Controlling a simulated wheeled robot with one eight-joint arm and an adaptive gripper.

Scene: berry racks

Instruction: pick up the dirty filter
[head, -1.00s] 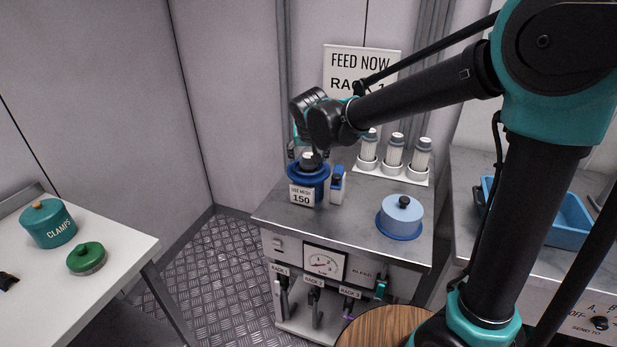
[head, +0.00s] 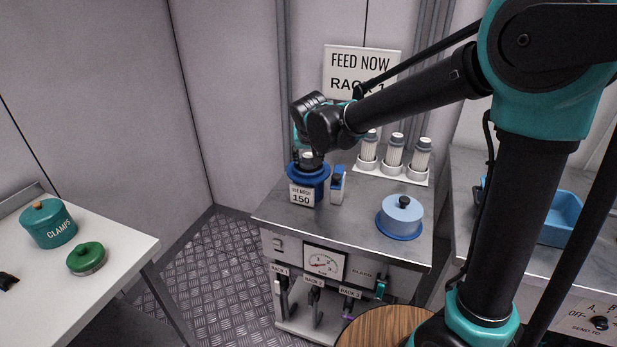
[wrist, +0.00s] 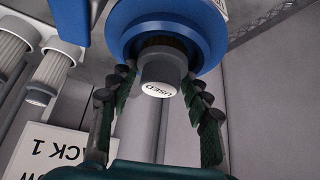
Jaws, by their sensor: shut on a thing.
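The dirty filter shows in the wrist view as a grey cap (wrist: 163,68) marked USED, with a dark band above it. It sits in the mouth of a blue housing (wrist: 190,17), which hides the rest of it. In the head view the blue housing (head: 318,173) stands at the back left of the metal bench with a label reading 150. My gripper (wrist: 160,82) has its fingers on both sides of the grey cap and is shut on it. In the head view my gripper (head: 309,157) is right above the housing and partly hides the cap.
Several white filters (head: 395,152) stand in a rack at the back of the bench (head: 345,222). A small blue-and-white bottle (head: 338,186) stands close right of the housing. A light-blue lidded pot (head: 402,212) is at the front right. A sign (head: 360,64) hangs behind.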

